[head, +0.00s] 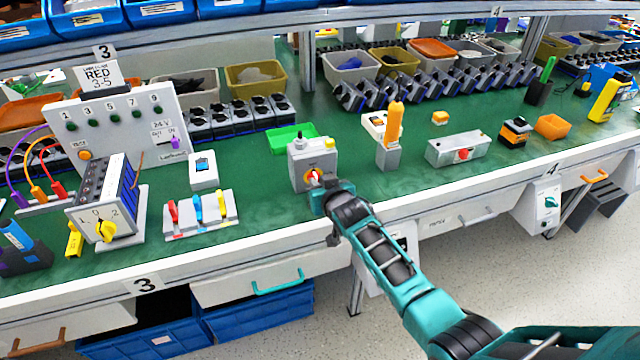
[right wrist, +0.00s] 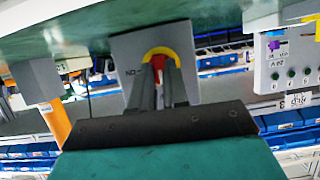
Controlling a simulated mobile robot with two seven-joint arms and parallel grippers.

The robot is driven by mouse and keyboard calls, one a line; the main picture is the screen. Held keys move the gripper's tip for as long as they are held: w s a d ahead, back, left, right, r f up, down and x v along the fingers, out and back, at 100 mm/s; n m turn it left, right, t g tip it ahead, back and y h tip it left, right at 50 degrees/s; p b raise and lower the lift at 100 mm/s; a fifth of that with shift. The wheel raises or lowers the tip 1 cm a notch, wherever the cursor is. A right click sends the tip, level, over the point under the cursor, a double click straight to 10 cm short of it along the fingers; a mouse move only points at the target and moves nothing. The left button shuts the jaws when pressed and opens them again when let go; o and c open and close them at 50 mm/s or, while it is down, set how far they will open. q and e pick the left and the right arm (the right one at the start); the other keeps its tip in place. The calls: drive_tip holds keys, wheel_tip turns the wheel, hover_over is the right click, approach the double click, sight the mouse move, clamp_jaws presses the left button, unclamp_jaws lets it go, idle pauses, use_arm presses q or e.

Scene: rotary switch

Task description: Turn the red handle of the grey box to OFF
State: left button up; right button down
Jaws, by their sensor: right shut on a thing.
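The grey box (head: 300,158) stands on the green bench top near its front edge, at the middle of the head view. Its red handle (head: 314,175) is on the front face, partly hidden by my right gripper (head: 319,186). In the right wrist view the grey box (right wrist: 128,48) appears upside down, with a yellow arc around the red handle (right wrist: 158,62). There my right gripper (right wrist: 162,78) has its two fingers closed on the handle, one on each side. My left gripper is out of view.
A stand with an orange grip (head: 395,125) and a grey box with a red button (head: 462,150) stand to the right. A panel of small coloured levers (head: 198,212) lies to the left. A green tray (head: 290,137) is behind the box.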

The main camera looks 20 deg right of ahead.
drive_tip(key=shift+s+f+h, duration=0.1)
drive_tip(key=shift+f+h, duration=0.1)
drive_tip(key=shift+h, duration=0.1)
drive_tip(key=c, duration=1.1)
unclamp_jaws()
drive_tip(key=shift+r, duration=0.15)
drive_tip(key=v, duration=1.2)
drive_tip(key=shift+s+d+r, duration=0.1)
drive_tip(key=shift+s+r, duration=0.1)
drive_tip(key=shift+s, duration=0.15)
drive_tip(key=shift+f, duration=0.1)
drive_tip(key=s+f+g, duration=0.1)
drive_tip(key=s+f, duration=0.2)
drive_tip(key=s, duration=0.3)
drive_tip(key=s+f+n+g+y, duration=0.1)
drive_tip(key=s+f, duration=0.3)
drive_tip(key=s, duration=0.3)
drive_tip(key=s+a+f+n, duration=0.1)
drive_tip(key=s+f, duration=0.3)
drive_tip(key=s, duration=0.3)
drive_tip(key=shift+s+a+g+y, duration=0.1)
drive_tip(key=shift+s+g+y, duration=0.1)
drive_tip(key=shift+g+y, duration=0.2)
